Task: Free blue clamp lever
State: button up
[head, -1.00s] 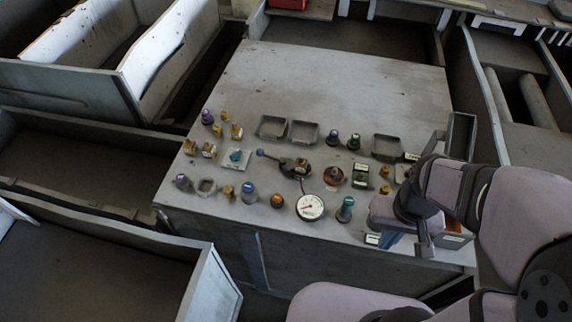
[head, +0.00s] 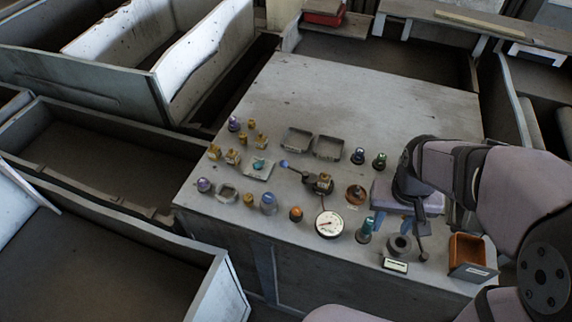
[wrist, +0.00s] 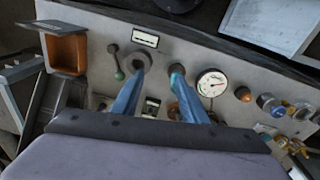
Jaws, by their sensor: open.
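The blue clamp lever shows in the head view as a short arm with a blue ball knob (head: 284,163) at its left end. Its dark arm runs right to a clamp body (head: 321,183) with a tan block on it, behind the white dial gauge (head: 329,224). My gripper (head: 393,222) is right of the gauge and apart from the lever. Its two blue fingers are open with nothing between them; they also show in the wrist view (wrist: 159,68). The right finger overlaps a teal-topped knob there. I cannot make out the blue lever in the wrist view.
Near my gripper are a teal knob (head: 365,230), a grey ring (head: 399,246), another lever (head: 422,243) and an orange-lined bin (head: 467,252). An amber-based knob (head: 355,194) stands between the clamp and my gripper. Small knobs crowd the left; the panel's back (head: 365,92) is clear.

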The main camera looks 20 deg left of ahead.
jog(key=w+a+n+t+b, duration=0.2)
jog(key=w+a, duration=0.7)
jog(key=a, duration=0.5)
jog(key=n+t+b, duration=0.2)
send_near(283, 162)
jog(key=f, duration=0.2)
jog(key=shift+y, duration=0.4)
jog(key=shift+w+d+p+x, duration=0.15)
jog(key=shift+p+x, duration=0.35)
jog(key=shift+x, duration=0.75)
jog(key=shift+w+d+p+x, duration=0.1)
jog(key=shift+p+x, duration=0.35)
jog(key=shift+x, duration=0.75)
jog(key=shift+w+d+p+x, duration=0.15)
jog(key=shift+p+x, duration=0.35)
jog(key=shift+x, duration=0.75)
jog(key=shift+r, duration=0.2)
